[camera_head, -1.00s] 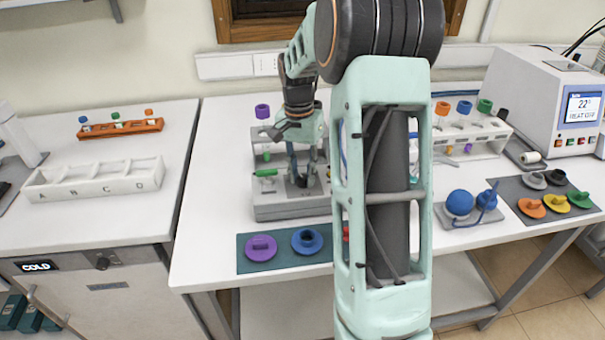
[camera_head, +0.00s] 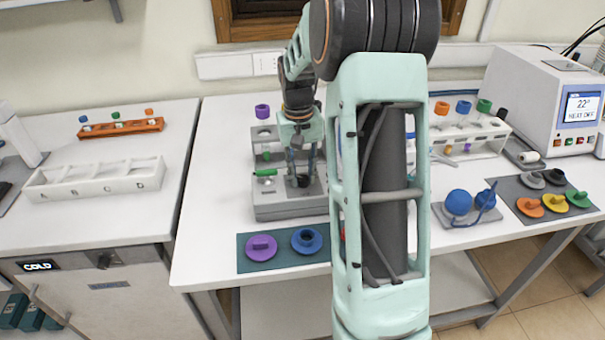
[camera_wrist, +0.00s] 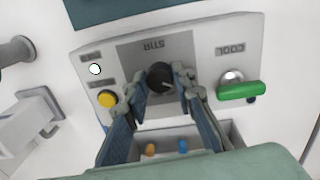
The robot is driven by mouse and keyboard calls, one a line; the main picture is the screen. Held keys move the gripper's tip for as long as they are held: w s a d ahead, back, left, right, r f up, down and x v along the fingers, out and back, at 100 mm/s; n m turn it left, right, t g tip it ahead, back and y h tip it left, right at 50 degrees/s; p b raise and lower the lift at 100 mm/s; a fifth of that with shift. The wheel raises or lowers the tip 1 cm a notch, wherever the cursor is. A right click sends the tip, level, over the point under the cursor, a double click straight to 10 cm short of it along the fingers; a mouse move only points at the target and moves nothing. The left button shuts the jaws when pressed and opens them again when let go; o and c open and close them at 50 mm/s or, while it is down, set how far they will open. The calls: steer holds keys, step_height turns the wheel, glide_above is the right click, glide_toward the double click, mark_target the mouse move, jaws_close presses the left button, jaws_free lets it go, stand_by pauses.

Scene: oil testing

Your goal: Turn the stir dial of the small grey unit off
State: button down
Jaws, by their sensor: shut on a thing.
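The small grey unit (camera_head: 275,212) stands on the middle table; its panel fills the wrist view (camera_wrist: 225,35). Its black stir dial (camera_wrist: 160,76) sits on a darker plate marked STIR and has a light pointer line. My gripper (camera_wrist: 164,88) has one finger on each side of the dial and is shut on it. In the head view my gripper (camera_head: 303,174) points down at the unit's panel, partly covering the dial. The pointer's setting is hard to read.
The panel also has a green handle (camera_wrist: 241,91) by COOL, a yellow button (camera_wrist: 108,99) and a lit white lamp (camera_wrist: 95,69). A mat with a purple lid (camera_head: 261,247) and a blue lid (camera_head: 307,240) lies in front. A tube rack (camera_head: 475,135) stands right.

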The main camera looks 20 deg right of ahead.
mark_target(300, 178)
stand_by(0.5)
steer(key=c, duration=1.6)
jaws_free()
steer(key=r, duration=1.2)
steer(key=shift+a, duration=0.25)
